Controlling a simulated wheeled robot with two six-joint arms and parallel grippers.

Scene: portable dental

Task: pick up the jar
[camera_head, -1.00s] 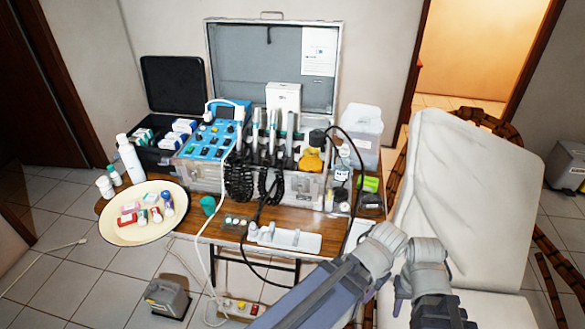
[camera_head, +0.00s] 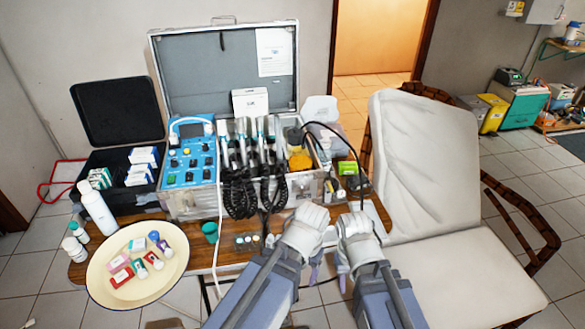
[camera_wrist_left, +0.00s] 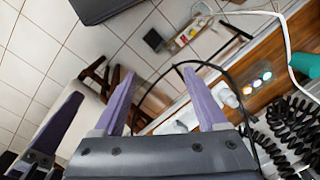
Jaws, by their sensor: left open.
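Neither touches the white jar.
A green cup (camera_head: 210,231), the open instrument case (camera_head: 222,70) and black coiled cords (camera_wrist_left: 290,125) crowd the table. A white reclining chair (camera_head: 425,170) is at the right.

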